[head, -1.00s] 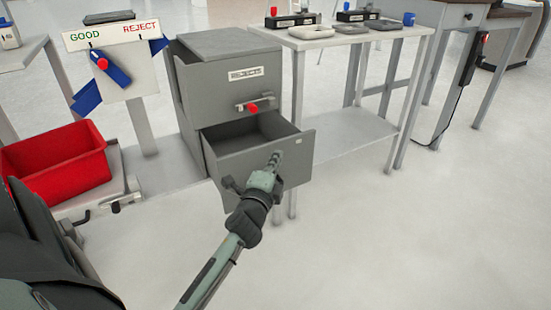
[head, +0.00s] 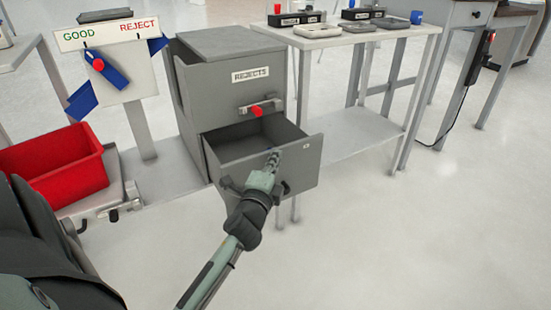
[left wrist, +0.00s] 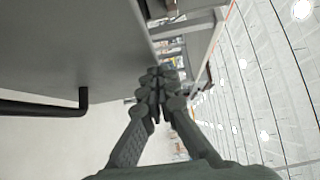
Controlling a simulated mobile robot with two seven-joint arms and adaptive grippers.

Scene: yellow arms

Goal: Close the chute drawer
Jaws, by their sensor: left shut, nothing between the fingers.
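The grey chute drawer (head: 304,165) stands open at the bottom of the grey cabinet marked REJECTS (head: 225,98). Its inside shows and looks empty. My left gripper (head: 274,156) is shut and empty, with its fingertips in front of the drawer front near the top edge. In the left wrist view the closed fingers (left wrist: 158,84) lie beside a grey panel (left wrist: 75,45), which seems to be the drawer front, with a dark bar handle (left wrist: 50,107). I cannot tell whether they touch it. My right gripper is not in view.
A red-knobbed latch (head: 258,111) sits above the drawer. A red bin (head: 60,165) and a GOOD/REJECT board (head: 118,75) stand to the left. A white table (head: 320,43) with trays stands to the right. The floor at front right is clear.

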